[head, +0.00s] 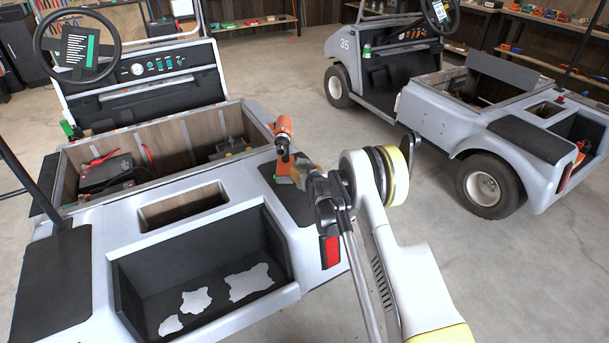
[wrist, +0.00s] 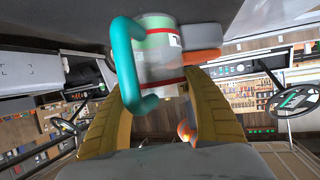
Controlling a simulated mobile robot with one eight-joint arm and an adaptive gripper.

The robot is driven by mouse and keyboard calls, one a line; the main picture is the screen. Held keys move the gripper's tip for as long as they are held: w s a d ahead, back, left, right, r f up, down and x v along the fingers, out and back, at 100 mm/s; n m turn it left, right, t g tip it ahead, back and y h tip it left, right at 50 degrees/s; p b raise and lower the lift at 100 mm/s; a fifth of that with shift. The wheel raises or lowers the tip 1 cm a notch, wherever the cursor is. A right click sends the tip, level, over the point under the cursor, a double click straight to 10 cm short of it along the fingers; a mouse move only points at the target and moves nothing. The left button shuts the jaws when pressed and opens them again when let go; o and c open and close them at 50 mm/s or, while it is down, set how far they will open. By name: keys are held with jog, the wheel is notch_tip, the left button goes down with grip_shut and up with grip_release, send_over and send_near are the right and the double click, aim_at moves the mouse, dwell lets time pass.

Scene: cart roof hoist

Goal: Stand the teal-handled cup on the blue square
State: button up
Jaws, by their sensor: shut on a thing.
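The cup (wrist: 160,62) is pale and clear-sided with green inside, a red band and a thick teal handle (wrist: 124,62). In the wrist view it sits between the yellow fingers of my gripper (wrist: 160,98), with the handle towards the left. The gripper is shut on the cup. In the head view my gripper (head: 302,177) is over the dark pad at the cart's right rear corner, and I cannot make out the cup there. I cannot see a blue square in either view.
An orange drill (head: 284,136) stands just beyond my gripper on the near cart (head: 190,185). The cart's open bed (head: 150,140) holds a battery-like box (head: 105,172). A second cart (head: 430,110) stands at the right, with clear floor between.

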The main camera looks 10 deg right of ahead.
aim_at(305, 165)
notch_tip(305, 165, up, 4)
jog(key=shift+r+p, duration=0.1)
jog(key=shift+p, duration=1.15)
jog(key=s+d+r+p, duration=0.2)
jog(key=d+r+p, duration=0.2)
jog(key=d+r, duration=0.3)
jog(key=d, duration=0.4)
jog(key=shift+s+d, duration=0.15)
jog(key=shift+s, duration=0.2)
